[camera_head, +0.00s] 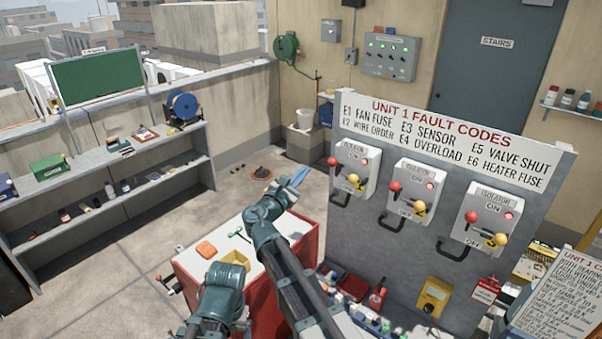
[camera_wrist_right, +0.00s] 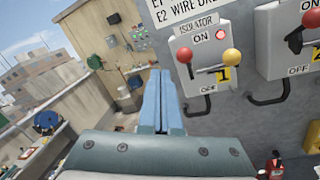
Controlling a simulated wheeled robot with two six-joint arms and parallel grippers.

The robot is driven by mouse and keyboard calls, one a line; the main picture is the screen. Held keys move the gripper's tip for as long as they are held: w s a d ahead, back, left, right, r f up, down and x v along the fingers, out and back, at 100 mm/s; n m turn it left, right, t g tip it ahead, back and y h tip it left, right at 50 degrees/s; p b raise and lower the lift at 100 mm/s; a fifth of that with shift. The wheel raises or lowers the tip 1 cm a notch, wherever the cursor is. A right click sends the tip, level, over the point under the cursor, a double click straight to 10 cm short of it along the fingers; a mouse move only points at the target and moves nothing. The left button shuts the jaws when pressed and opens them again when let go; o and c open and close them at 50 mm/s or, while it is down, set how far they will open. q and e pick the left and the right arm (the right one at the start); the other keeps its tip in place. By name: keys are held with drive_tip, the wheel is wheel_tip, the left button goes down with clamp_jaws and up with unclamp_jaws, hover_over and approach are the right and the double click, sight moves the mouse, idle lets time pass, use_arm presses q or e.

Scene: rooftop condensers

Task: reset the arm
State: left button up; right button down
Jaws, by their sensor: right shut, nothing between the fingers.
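My right gripper (camera_head: 299,175) reaches out over the far edge of the red cart in the head view, its blue fingers pointing up and to the right. In the right wrist view its two long blue fingers (camera_wrist_right: 162,100) lie side by side, shut and empty. They are in front of the grey panel's left edge, left of the isolator (camera_wrist_right: 208,55) marked 1, and appear apart from it. My left arm shows only as teal links (camera_head: 220,290) at the bottom; its fingers cannot be seen.
The grey panel (camera_head: 390,245) bears isolators with red and yellow knobs. Shelves (camera_head: 100,160) stand at the left; the floor (camera_head: 110,245) between is mostly clear.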

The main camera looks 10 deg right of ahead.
drive_tip(key=s+a+f+m+g+y+b, duration=0.15)
drive_tip(key=s+f+m+g+b, duration=0.4)
drive_tip(key=f, duration=0.85)
drive_tip(key=s+f+m+g+y+b, duration=0.25)
drive_tip(key=s+f+m+b, duration=0.55)
drive_tip(key=f, duration=0.5)
drive_tip(key=s+a+f+m+g+y+b, duration=0.2)
drive_tip(key=s+a+f, duration=0.4)
drive_tip(key=s+f, duration=0.3)
drive_tip(key=s+a+f+m+g+y+b, duration=0.3)
drive_tip(key=s+a+f+g+y+b, duration=0.1)
drive_tip(key=s+f, duration=0.4)
drive_tip(key=shift+s+a+f+y+b, duration=0.4)
drive_tip(key=shift+s+a+y+b, duration=0.35)
drive_tip(key=shift+a+b, duration=0.2)
